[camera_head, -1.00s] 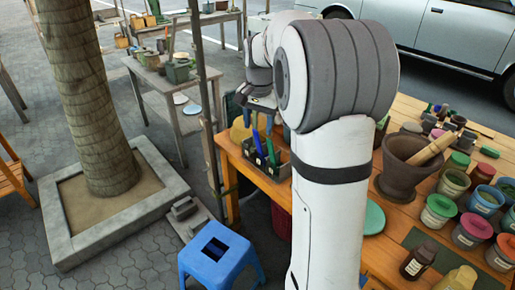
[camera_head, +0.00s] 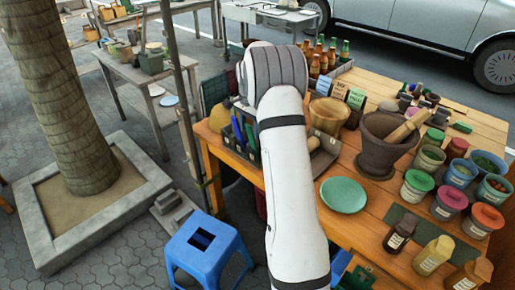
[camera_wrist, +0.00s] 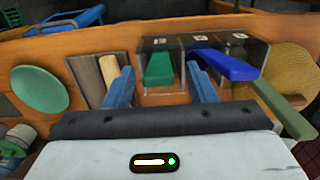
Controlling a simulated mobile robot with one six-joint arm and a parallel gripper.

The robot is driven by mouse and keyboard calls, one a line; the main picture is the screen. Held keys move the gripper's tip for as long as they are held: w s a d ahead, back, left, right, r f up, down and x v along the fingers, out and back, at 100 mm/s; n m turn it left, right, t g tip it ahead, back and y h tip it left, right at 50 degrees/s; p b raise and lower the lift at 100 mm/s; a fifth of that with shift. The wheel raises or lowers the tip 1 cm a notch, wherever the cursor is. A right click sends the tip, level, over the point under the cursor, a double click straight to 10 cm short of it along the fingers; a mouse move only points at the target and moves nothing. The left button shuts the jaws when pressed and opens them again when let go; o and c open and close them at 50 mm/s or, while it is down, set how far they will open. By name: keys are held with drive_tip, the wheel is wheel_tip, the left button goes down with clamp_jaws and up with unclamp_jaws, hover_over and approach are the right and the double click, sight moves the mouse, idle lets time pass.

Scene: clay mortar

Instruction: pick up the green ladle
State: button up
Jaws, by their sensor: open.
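In the head view the caddy (camera_head: 229,143) sits at the table's left end, partly behind my arm, and my gripper is hidden there. The ladle's lower part is hidden.
A darker green bar (camera_wrist: 280,105) juts out at the caddy's right side. A green plate (camera_head: 343,195) lies on the wooden table, with a mortar (camera_head: 376,155) behind it. Several paint pots and bottles crowd the right side. A blue stool (camera_head: 204,245) stands below the table.

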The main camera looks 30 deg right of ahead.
wheel_tip(320, 180, down, 2)
clamp_jaws()
idle(0.6)
